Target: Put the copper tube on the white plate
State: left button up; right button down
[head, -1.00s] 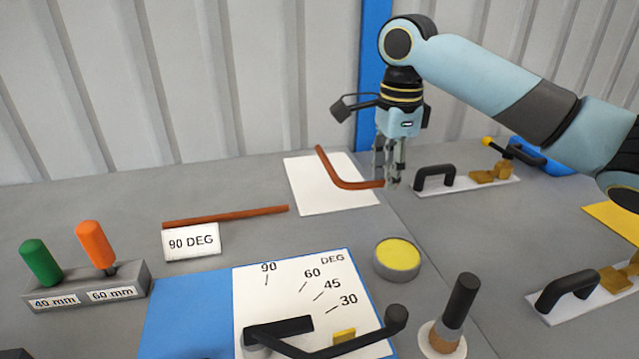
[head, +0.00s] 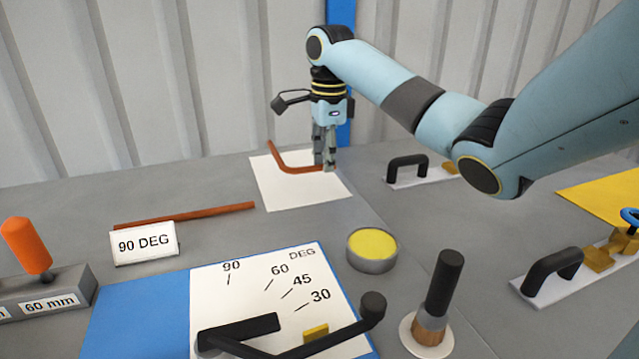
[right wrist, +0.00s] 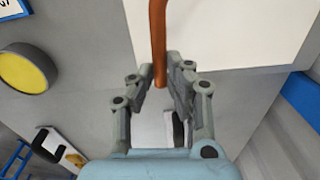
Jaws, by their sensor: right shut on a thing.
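The copper tube, bent near its middle (head: 285,168), is held by my right gripper (head: 325,166) at its right end. In the head view the tube overlaps the white plate (head: 305,193) at the back of the bench, with its upper left end at the plate's far edge. I cannot tell whether the tube touches the plate. In the right wrist view the tube (right wrist: 158,40) runs up from between the fingers of my right gripper (right wrist: 160,85), across the white plate (right wrist: 235,35). My left gripper is not in view.
A straight copper-coloured rod (head: 185,215) lies behind the 90 DEG sign (head: 144,243). A corrugated wall is behind.

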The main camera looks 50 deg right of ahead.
aim_at(321, 189)
jog(key=shift+w+f, duration=0.45)
jog(key=shift+w, duration=0.3)
notch_tip(321, 189, down, 4)
jog(key=shift+f+b, duration=0.1)
jog(key=shift+b, duration=0.35)
jog(key=c, duration=1.8)
grip_release()
jog(key=o, duration=0.5)
